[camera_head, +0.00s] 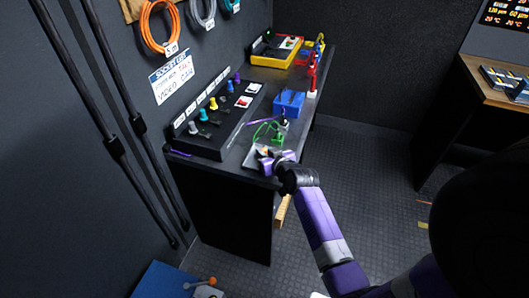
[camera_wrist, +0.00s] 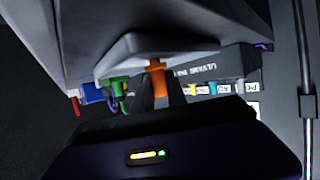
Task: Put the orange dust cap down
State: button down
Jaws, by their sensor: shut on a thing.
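The orange dust cap (camera_wrist: 156,67) shows in the wrist view between the dark fingertips of my gripper (camera_wrist: 160,84), which is shut on it. The cap is right at a light grey tray (camera_wrist: 125,46); I cannot tell whether it touches the tray. In the head view my gripper (camera_head: 267,161) is at the near right end of the dark bench (camera_head: 228,172), over the small pale tray (camera_head: 250,160). The cap cannot be made out clearly there, as the gripper covers that spot.
A black panel (camera_head: 205,145) with several coloured connectors runs along the wall side. A green cable (camera_head: 267,130) and a blue box (camera_head: 289,103) stand just behind my gripper. A yellow case (camera_head: 275,52) is at the far end. Open floor (camera_head: 370,190) lies to the right.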

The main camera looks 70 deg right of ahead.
jog(key=shift+f, duration=0.1)
jog(key=c, duration=1.8)
grip_release()
jog(key=shift+f, duration=0.1)
jog(key=o, duration=0.5)
jog(key=shift+c, duration=0.2)
